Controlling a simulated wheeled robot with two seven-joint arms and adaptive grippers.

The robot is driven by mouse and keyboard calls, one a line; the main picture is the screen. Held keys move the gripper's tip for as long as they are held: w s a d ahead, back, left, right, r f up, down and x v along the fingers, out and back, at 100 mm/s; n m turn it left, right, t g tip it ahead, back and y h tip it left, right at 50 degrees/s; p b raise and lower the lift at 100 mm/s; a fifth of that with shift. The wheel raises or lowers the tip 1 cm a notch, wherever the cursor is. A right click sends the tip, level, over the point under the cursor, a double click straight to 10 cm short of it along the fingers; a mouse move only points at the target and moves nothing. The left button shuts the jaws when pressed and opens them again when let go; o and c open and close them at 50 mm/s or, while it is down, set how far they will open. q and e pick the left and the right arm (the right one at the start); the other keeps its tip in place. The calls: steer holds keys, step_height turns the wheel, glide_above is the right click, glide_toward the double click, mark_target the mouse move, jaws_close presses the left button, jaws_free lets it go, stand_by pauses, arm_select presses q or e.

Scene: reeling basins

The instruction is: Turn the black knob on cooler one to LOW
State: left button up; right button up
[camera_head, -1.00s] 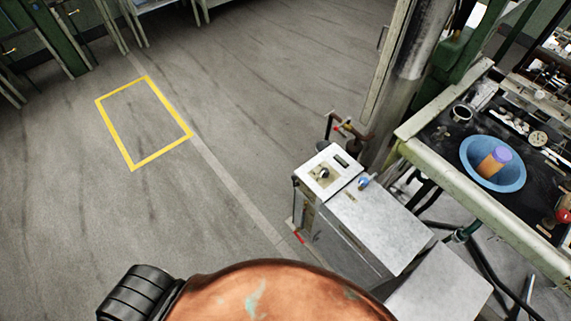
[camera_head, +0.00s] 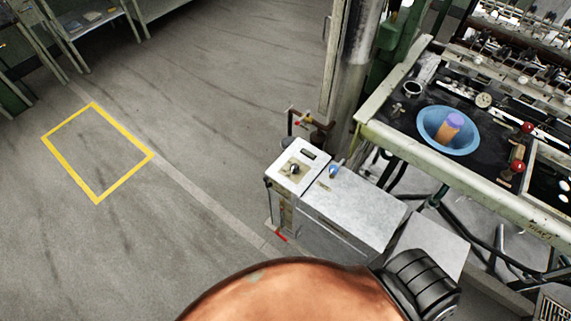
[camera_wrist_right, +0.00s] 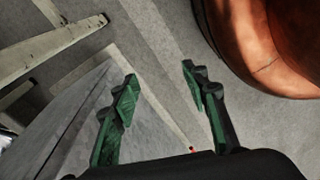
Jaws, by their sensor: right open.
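A white and grey box-shaped cooler (camera_head: 350,212) stands on the floor right of centre in the head view. A small dark knob (camera_head: 294,169) sits on its raised white panel at the left end; its setting is too small to read. A label naming it cooler one cannot be made out. My right gripper (camera_wrist_right: 158,85) shows in the right wrist view with its two green fingers apart and nothing between them. A grey panel-like surface is to the left of the fingers, and floor lies beyond them. Neither gripper shows in the head view.
A blue valve or knob (camera_head: 333,171) stands on the cooler's top. Behind it are a metal column (camera_head: 352,95) and a bench with a blue basin (camera_head: 425,124) holding an orange and purple cylinder (camera_head: 447,128). Open floor with a yellow marked rectangle (camera_head: 124,180) lies left.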

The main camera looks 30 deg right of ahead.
steer(key=w+a+r+t, duration=0.1)
steer(key=w+a+r, duration=0.1)
steer(key=w+r, duration=1)
steer(key=w+a+r+t, duration=0.1)
steer(key=w+r, duration=0.8)
steer(key=r, duration=0.5)
steer(key=w+a+r+n+y, duration=0.35)
steer(key=w+a, duration=0.45)
steer(key=w, duration=0.3)
step_height(320, 180, up, 19)
steer(key=n+g+h+p, duration=0.1)
steer(key=n+g+h, duration=0.1)
steer(key=g+h, duration=0.1)
glide_above(295, 166)
steer(key=shift+r+m, duration=0.2)
steer(key=shift+m, duration=0.05)
arm_select(q)
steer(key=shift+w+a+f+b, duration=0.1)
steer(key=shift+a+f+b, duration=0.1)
steer(key=shift+b, duration=0.55)
arm_select(e)
step_height(295, 166, down, 8)
steer(key=shift+r, duration=0.25)
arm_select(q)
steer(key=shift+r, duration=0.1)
arm_select(e)
jaws_close()
